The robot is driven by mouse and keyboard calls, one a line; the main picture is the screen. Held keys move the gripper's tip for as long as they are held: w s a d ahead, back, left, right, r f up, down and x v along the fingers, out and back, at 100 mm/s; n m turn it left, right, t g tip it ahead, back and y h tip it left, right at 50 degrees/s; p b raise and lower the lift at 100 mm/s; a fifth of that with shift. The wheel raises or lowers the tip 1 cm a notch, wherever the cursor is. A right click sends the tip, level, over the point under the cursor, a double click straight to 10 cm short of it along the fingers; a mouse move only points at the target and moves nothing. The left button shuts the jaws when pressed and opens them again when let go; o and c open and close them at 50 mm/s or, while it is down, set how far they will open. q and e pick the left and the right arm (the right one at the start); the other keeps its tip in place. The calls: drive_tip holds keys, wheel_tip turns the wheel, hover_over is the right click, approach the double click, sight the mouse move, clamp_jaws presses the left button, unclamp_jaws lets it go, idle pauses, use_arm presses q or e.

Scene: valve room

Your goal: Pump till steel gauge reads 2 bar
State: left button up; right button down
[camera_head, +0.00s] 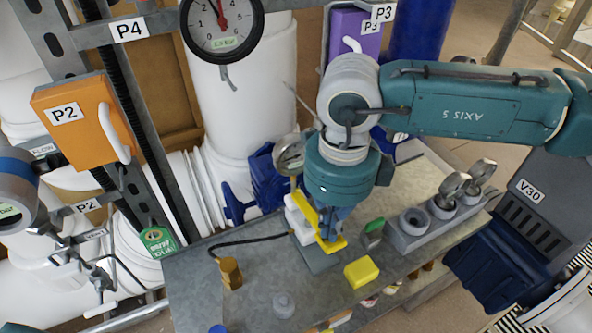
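My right gripper (331,226) points down over the workbench (235,315), at a yellow part (305,210) on a grey block (318,258). The yellow part may be a pump lever. The fingers are close to it, but I cannot tell whether they grip it. A black hose or cable leads left from the block. A round steel-rimmed gauge (290,157) stands behind, left of my wrist; its reading is not legible. A black-rimmed gauge (222,25) at the top has its red needle pointing nearly up. My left gripper is not in view.
A yellow block (361,271), a green-topped block (373,231) and a brass fitting (231,272) are on the bench. A grey holder (430,230) with steel-headed pieces stands at right. An orange P2 box (85,122) and pipes crowd the left.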

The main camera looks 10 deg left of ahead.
drive_tip(key=shift+f+b, duration=1.15)
drive_tip(key=shift+f, duration=0.25)
drive_tip(key=shift+w+r+p, duration=0.1)
drive_tip(key=shift+r+p, duration=1)
drive_tip(key=shift+r, duration=1.55)
drive_tip(key=shift+f, duration=0.1)
